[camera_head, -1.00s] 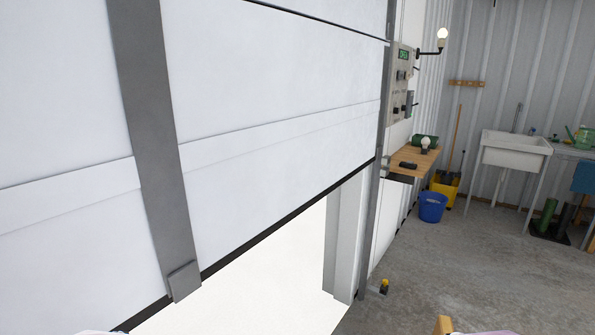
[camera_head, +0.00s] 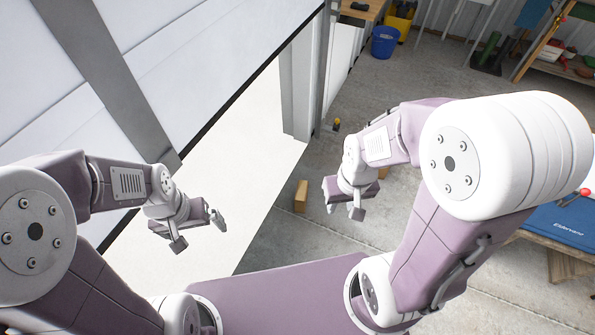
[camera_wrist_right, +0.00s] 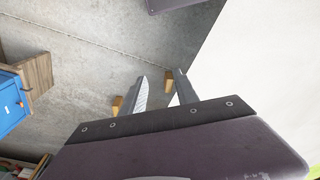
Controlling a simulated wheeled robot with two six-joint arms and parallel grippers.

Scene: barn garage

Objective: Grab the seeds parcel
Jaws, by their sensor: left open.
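I cannot make out a seeds parcel in either view. My left gripper (camera_head: 199,233) hangs in front of the bright doorway, open, with nothing between its fingers. My right gripper (camera_head: 343,211) hangs above the concrete floor, right of a small wooden block.
The wooden block (camera_head: 301,196) stands on the floor by the doorway edge. A small yellow-topped item (camera_head: 337,125) lies near the door post. A blue bucket (camera_head: 385,42) is further back. A bench with a blue case (camera_head: 570,228) is at right. A shelf (camera_head: 548,52) stands behind.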

